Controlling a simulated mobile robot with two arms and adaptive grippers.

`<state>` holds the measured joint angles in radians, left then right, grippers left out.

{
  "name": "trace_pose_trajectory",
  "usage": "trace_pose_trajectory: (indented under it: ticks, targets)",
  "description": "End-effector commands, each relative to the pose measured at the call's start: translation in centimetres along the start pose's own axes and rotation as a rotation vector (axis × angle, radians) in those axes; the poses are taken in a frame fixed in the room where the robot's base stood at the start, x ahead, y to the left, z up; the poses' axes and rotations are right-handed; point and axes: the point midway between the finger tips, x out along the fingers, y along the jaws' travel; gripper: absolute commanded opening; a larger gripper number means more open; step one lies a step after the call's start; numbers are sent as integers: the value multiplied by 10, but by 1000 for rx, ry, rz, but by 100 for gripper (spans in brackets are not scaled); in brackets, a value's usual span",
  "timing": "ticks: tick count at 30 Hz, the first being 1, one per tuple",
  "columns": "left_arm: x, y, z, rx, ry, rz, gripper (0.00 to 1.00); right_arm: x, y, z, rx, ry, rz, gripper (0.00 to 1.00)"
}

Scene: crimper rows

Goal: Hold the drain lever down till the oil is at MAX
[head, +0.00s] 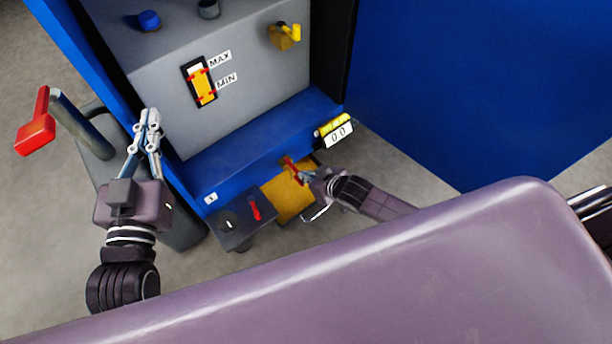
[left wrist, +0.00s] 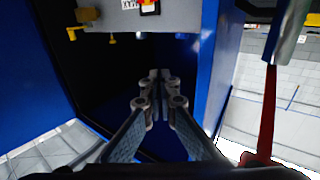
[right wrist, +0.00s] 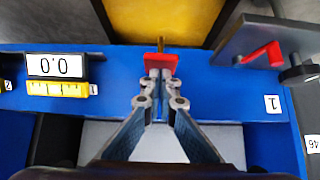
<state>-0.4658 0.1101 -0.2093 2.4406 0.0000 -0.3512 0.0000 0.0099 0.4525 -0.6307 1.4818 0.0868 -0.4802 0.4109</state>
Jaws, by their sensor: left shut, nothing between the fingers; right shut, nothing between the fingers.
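The oil sight glass (head: 204,90) on the grey panel has MAX and MIN labels and red marks. Orange oil fills most of it, with a pale part at the top; its exact level against MAX is too small to tell. A small red lever on a brass stem (right wrist: 161,64), which looks like the drain lever, sticks out at the blue front edge above a yellow surface; it also shows in the head view (head: 290,164). My right gripper (right wrist: 160,74) is shut, its tips at this lever, seemingly touching. My left gripper (head: 149,115) is shut and empty, away from the lever.
A second red lever (head: 255,208) sits on a grey box beside the yellow surface (head: 287,198). A large red handle (head: 36,133) stands left of my left gripper. A yellow valve (head: 284,36) is on the panel. A counter (right wrist: 55,66) and a blue door (head: 465,90) are nearby.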

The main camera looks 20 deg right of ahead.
Motion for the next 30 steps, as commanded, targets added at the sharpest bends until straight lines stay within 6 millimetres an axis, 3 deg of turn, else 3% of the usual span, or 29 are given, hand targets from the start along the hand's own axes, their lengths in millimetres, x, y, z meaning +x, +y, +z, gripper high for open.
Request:
trace_pose_trajectory:
  ticks: [13,20,26,30]
  targets:
    - [0,1,-6,-1,30,1,0,2,-1,2,1,8,-1,0]
    - [-3,6,-50,-6,241,13,0,6,-1,9,3,63,-2,0]
    - [-17,11,-92,-14,448,24,0,12,-1,22,3,117,0,0]
    - [-15,11,-91,-13,431,23,0,25,0,35,2,118,1,0]
